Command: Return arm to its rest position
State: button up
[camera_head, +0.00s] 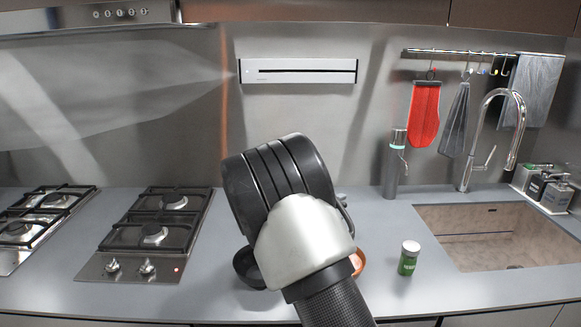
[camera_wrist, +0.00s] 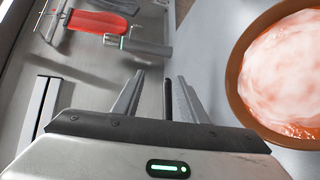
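My arm rises in the middle of the head view, and its rounded link hides the gripper there. In the wrist view my gripper (camera_wrist: 161,78) shows two grey fingers standing apart. Nothing is held between them. A brown bowl (camera_wrist: 236,68) with whitish and red contents is close by on the right of the wrist view, apart from the fingers. In the head view only a sliver of this orange-brown bowl (camera_head: 359,263) shows behind my arm.
A dark bowl (camera_head: 246,268) is partly hidden left of my arm. A green jar with a white lid (camera_head: 408,259) stands right of it. The sink (camera_head: 493,240) is at right, gas hobs (camera_head: 158,232) at left. A bottle (camera_head: 394,165) stands near the wall.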

jog(key=s+d+r+m+g+y+p, duration=0.1)
jog(key=s+d+r+m+g+p, duration=0.2)
jog(key=s, duration=0.5)
jog(key=s+d+r+m+g+y, duration=0.2)
jog(key=s+d+r, duration=0.1)
jog(key=s+r, duration=0.35)
jog(key=s+d+r+m+g+y+p, duration=0.1)
jog(key=s+d+r+m+g+p, duration=0.2)
jog(key=s, duration=0.5)
jog(key=s+a+r+m+t+y+p, duration=0.1)
jog(key=s+a+r+y, duration=0.2)
jog(key=s, duration=0.6)
jog(key=s+a+r+t+y+p, duration=0.1)
jog(key=s+a+r+y, duration=0.3)
jog(key=s+a, duration=0.4)
jog(key=shift+s+a+r+m+t+p, duration=0.15)
jog(key=shift+s+r+m+t+p, duration=0.25)
jog(key=shift+s+r+p, duration=0.35)
jog(key=shift+f, duration=0.15)
